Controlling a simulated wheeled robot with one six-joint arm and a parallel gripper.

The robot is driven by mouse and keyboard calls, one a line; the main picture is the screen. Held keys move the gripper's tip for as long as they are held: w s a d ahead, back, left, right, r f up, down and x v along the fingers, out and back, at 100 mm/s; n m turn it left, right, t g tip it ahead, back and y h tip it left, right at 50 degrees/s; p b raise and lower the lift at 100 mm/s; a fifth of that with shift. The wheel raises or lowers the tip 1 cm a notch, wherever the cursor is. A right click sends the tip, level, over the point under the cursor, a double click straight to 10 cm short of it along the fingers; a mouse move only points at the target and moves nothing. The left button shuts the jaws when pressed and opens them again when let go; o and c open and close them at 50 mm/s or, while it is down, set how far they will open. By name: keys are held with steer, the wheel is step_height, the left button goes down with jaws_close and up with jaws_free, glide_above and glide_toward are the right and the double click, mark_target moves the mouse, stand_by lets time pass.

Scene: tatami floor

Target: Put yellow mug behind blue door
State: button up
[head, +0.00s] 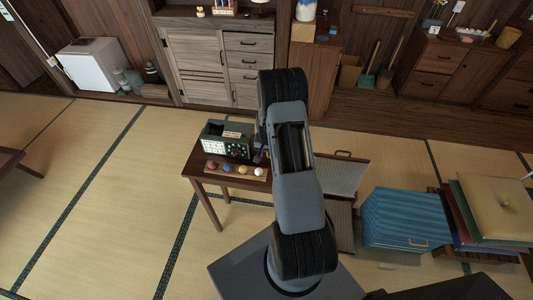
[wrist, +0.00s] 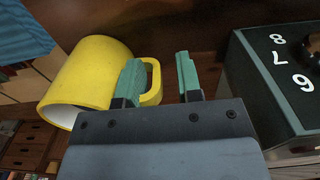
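The yellow mug (wrist: 92,75) lies at the left in the wrist view, tilted in that picture, its open mouth toward the lower left and its handle (wrist: 153,84) toward my gripper. My gripper (wrist: 160,80) has its two green fingertips well apart. The left fingertip overlaps the handle in the picture; I cannot tell whether it touches.
A dark green device with a dial (head: 228,139) stands on the small wooden table (head: 205,178), behind a strip of coloured balls (head: 236,169); its numbered face (wrist: 285,75) is right of my gripper. A grey slatted panel (head: 343,173) and stacked cushions (head: 498,207) are at the right.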

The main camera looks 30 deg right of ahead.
steer(key=shift+r, duration=0.15)
step_height(320, 180, up, 12)
steer(key=b, duration=0.2)
steer(key=s+a+r+n+t, duration=0.1)
steer(key=s+a+r+n, duration=0.1)
steer(key=s+a+r, duration=0.2)
steer(key=s+a+r+n+t, duration=0.1)
steer(key=s+a+r+n, duration=0.2)
steer(key=a+r, duration=0.6)
step_height(320, 180, up, 3)
steer(key=shift+s+a+f+t, duration=0.15)
steer(key=shift+s+a+t, duration=0.25)
steer(key=shift+s, duration=0.15)
steer(key=s+a+r+n, duration=0.1)
steer(key=s, duration=0.1)
steer(key=s+a+r+n+t, duration=0.1)
steer(key=s+a, duration=0.1)
steer(key=s, duration=0.1)
steer(key=s+a+n, duration=0.1)
steer(key=s+a, duration=0.1)
steer(key=s, duration=0.1)
steer(key=shift+s+a+r+n+t, duration=0.15)
steer(key=shift+r+n+t, duration=0.15)
steer(key=shift+r, duration=0.1)
steer(key=shift+c, duration=0.4)
steer(key=shift+s+a, duration=0.15)
steer(key=shift+s, duration=0.1)
steer(key=shift+c, duration=0.8)
steer(key=shift+s+a, duration=0.1)
steer(key=shift+a, duration=0.05)
